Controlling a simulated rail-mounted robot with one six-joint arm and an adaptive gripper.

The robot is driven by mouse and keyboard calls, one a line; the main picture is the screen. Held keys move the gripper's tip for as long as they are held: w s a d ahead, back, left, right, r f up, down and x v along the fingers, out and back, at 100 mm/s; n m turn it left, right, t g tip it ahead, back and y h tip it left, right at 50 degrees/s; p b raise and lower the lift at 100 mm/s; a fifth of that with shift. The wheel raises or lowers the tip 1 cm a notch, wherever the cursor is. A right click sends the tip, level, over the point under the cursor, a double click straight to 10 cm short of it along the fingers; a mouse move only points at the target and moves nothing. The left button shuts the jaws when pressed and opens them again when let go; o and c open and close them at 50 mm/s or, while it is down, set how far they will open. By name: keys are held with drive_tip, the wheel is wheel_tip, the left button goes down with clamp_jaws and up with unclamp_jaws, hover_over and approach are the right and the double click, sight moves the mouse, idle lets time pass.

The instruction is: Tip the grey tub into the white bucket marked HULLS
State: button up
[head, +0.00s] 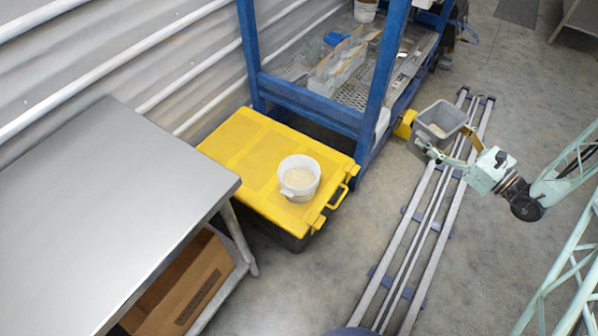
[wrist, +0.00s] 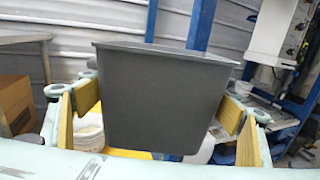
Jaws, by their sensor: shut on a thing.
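The grey tub (head: 441,117) is held up over the rails at the right of the head view, roughly upright, with something pale low inside it. My gripper (head: 447,143) is shut on the tub. In the wrist view the tub (wrist: 155,95) fills the middle, with yellow finger pads at both sides. A white bucket (head: 299,178) with pale contents stands on a yellow lid to the left, well apart from the tub. No marking on it is readable. In the wrist view, white rounded shapes show partly behind the tub and fingers; which is the bucket I cannot tell.
The yellow-lidded box (head: 235,150) stands between a steel table (head: 100,200) and a blue frame (head: 300,98) with a mesh shelf. A cardboard box (head: 180,285) sits under the table. Floor rails (head: 405,250) run at the right. The floor between box and rails is clear.

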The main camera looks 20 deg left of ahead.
drive_tip(key=s+a+f+n+g+y+b, duration=0.1)
drive_tip(key=s+a+f+n+g+b, duration=0.2)
drive_tip(key=a, duration=1)
drive_tip(key=s+a+f+n+g+b, duration=0.3)
drive_tip(key=s+a+f+g, duration=0.4)
drive_tip(key=a+f, duration=0.5)
drive_tip(key=s+a+f+n+g+y+b, duration=0.1)
drive_tip(key=s+a+f+n+g+b, duration=0.2)
drive_tip(key=s+a+f, duration=0.4)
drive_tip(key=a+n+g, duration=0.1)
drive_tip(key=a+g, duration=0.1)
drive_tip(key=a, duration=0.6)
drive_tip(key=shift+a+f+y+b, duration=0.3)
drive_tip(key=shift+f+b, duration=0.1)
drive_tip(key=shift+s+r, duration=0.1)
